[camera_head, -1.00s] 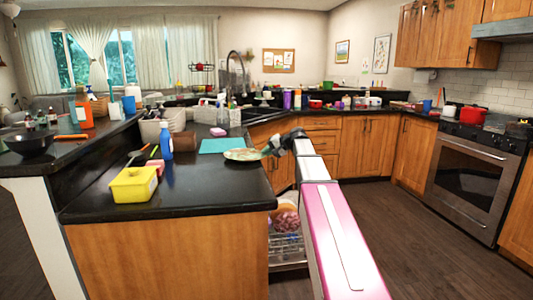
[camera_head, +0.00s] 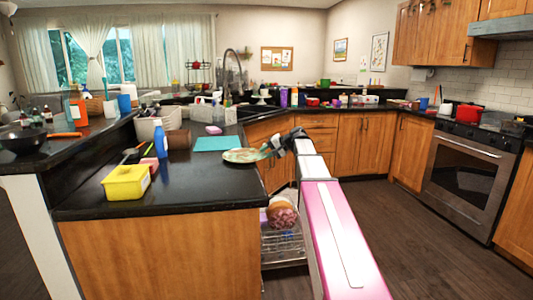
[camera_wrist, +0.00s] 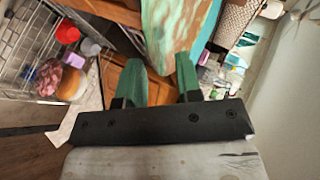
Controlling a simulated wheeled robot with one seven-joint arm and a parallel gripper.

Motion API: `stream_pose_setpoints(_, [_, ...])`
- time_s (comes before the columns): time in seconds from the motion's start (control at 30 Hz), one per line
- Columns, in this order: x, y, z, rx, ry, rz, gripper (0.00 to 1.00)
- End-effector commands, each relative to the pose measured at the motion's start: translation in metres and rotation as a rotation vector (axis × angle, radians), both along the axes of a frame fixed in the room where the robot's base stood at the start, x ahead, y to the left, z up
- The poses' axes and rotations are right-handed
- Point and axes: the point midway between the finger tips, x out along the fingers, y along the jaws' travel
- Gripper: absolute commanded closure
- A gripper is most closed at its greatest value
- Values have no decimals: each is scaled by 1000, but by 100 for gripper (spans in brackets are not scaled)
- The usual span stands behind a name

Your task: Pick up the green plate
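The green plate (camera_head: 241,155), mottled green and pale brown, is by the right edge of the black counter and partly overhangs it. I cannot tell whether it still touches the counter. My gripper (camera_head: 268,147) is at its right rim. In the wrist view the plate (camera_wrist: 174,28) reaches down between the two green fingers of my gripper (camera_wrist: 161,78), its rim between them. The fingers are some way apart and appear to grip the rim.
A teal mat (camera_head: 213,144), a yellow box (camera_head: 126,183) and a blue bottle (camera_head: 160,141) stand on the counter. Below the counter's edge an open dishwasher rack (camera_head: 283,247) holds dishes. The wooden floor (camera_head: 400,240) to the right is clear.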

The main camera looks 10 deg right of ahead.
Motion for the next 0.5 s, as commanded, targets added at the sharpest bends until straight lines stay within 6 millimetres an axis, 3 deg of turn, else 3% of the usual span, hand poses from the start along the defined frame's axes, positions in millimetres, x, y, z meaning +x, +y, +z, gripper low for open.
stream_pose_setpoints(0.33, [-1,-2,2,2,-2,-1,64])
stream_pose_setpoints(0.5, [-9,-17,11,2,-3,-3,64])
